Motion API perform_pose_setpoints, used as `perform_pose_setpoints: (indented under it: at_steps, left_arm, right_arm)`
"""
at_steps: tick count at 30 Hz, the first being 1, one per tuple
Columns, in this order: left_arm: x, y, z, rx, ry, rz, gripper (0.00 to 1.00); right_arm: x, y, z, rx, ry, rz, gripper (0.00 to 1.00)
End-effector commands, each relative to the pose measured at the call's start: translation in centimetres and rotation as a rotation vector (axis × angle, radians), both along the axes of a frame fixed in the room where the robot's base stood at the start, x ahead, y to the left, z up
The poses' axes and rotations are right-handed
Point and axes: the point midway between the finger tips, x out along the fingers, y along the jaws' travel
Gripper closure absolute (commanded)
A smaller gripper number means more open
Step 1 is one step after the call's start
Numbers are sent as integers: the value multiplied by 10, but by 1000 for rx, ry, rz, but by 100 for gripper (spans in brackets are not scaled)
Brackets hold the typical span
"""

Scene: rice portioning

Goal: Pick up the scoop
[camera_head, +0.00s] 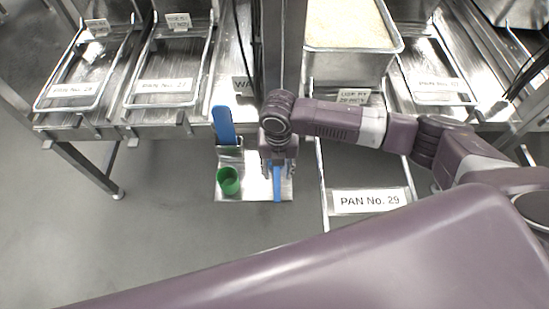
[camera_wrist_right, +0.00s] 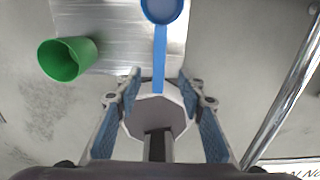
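A blue scoop is on the small metal shelf below the counter edge. In the head view its handle (camera_head: 277,184) shows below my right gripper (camera_head: 278,166), and the rest is hidden behind the gripper. In the right wrist view the scoop (camera_wrist_right: 160,50) has its round bowl at the top edge, and its handle runs down toward the gap between the fingers. My right gripper (camera_wrist_right: 165,105) is open there, a finger on each side with clear space between; whether either touches the handle I cannot tell. My left gripper is not in view.
A pan labelled No. 29 (camera_head: 324,205) is at right. A rice-filled pan (camera_head: 395,45) and emptier pans are on the counter. Floor at left is clear.

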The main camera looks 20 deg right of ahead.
Motion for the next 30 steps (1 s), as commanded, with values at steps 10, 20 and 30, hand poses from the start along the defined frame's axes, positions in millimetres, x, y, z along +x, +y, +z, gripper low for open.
perform_pose_setpoints:
  at_steps: [10, 20, 30]
  left_arm:
    - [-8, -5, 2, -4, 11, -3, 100]
    - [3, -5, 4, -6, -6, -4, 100]
    - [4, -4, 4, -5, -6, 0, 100]
  right_arm:
    - [7, -1, -38, 0, 1, -1, 64]
    - [11, -1, -71, 2, -2, 0, 64]
    - [11, -2, -71, 2, -2, 0, 79]
